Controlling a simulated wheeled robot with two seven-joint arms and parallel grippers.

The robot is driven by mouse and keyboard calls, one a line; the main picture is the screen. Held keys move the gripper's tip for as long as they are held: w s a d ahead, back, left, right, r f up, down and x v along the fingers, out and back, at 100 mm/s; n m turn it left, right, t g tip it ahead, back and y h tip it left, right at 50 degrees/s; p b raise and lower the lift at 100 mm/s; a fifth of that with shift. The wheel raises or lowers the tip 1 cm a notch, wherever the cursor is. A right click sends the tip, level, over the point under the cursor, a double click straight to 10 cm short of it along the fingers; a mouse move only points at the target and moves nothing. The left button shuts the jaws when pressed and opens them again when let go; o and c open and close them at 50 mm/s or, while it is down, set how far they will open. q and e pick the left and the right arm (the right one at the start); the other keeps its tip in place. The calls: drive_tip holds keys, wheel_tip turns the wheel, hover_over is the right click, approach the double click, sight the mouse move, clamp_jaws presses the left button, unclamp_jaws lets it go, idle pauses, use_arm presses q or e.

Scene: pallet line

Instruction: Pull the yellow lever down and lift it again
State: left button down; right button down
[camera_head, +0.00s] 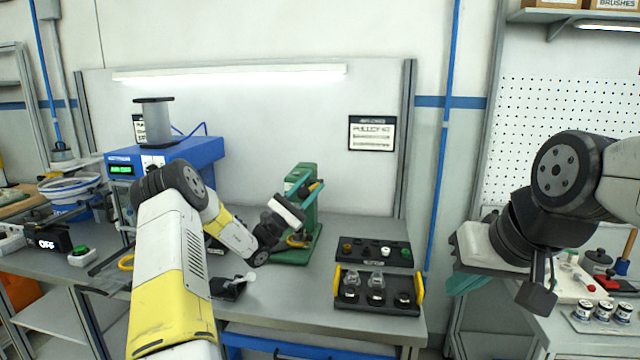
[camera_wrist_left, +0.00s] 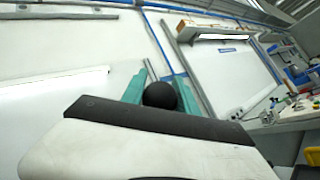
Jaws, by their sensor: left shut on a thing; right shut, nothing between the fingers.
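In the left wrist view, the teal fingers are closed around a black ball knob (camera_wrist_left: 160,95), which I take as the end of the yellow lever. The lever's bar is mostly hidden by the fingers, so its angle cannot be told. My right gripper (camera_head: 463,283) is shut and empty, over the gap between the benches, well away from the press.
A black tray with yellow handles (camera_head: 378,298) holds clear glass pieces at the front right, with another black tray (camera_head: 376,252) behind it. A blue machine (camera_head: 180,155) stands left of the press. A small black holder (camera_head: 228,290) lies near the bench's front edge.

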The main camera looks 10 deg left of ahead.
use_arm(q)
drive_tip(key=shift+f, duration=0.45)
drive_tip(key=c, duration=1.3)
unclamp_jaws()
drive_tip(key=o, duration=0.4)
drive_tip(key=shift+c, duration=0.2)
drive_tip(key=shift+r, duration=0.1)
drive_tip(key=v, duration=0.8)
drive_tip(key=shift+r, duration=0.1)
